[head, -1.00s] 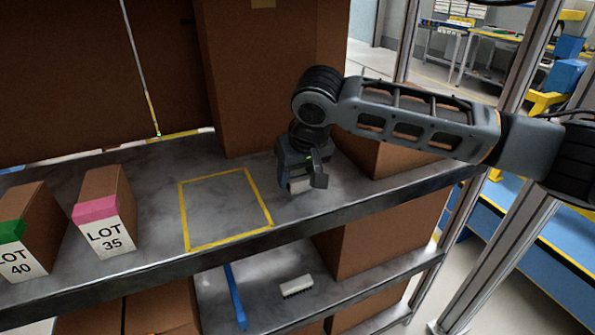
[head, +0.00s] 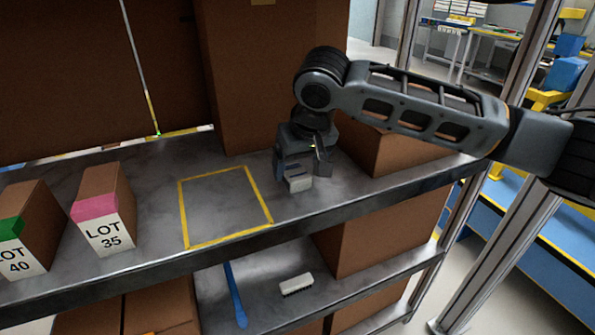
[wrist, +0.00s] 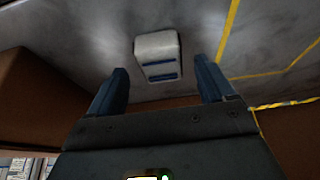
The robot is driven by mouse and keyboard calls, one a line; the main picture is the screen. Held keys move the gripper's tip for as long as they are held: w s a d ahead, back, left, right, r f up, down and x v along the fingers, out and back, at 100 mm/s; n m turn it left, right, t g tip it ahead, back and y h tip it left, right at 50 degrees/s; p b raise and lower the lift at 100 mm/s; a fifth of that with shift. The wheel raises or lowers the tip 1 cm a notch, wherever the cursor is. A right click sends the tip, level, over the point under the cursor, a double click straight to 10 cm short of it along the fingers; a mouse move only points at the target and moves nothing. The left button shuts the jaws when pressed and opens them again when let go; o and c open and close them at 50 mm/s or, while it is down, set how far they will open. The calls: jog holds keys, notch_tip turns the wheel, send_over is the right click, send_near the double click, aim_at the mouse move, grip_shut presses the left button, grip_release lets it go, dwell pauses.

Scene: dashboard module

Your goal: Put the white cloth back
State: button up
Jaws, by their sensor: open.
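The white cloth (head: 299,184) is a small folded bundle on the upper grey shelf, right of a yellow taped outline (head: 187,222). In the wrist view the cloth (wrist: 157,50) is white with blue stripes and lies between and a little beyond the finger tips. My gripper (head: 301,178) is over the cloth, pointing down, with its fingers apart. In the wrist view my gripper (wrist: 163,72) is open, with a gap on each side of the cloth. The taped outline is empty.
Boxes marked LOT 35 (head: 103,212) and LOT 40 (head: 32,232) stand left on the shelf. Large cardboard boxes (head: 255,85) stand behind, with another (head: 385,150) close right of my gripper. A white brush (head: 297,284) and blue handled tool (head: 235,295) lie on the lower shelf.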

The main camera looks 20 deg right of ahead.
jog(key=b+v, duration=0.1)
jog(key=v, duration=0.8)
jog(key=shift+r, duration=0.3)
jog(key=shift+s, duration=0.1)
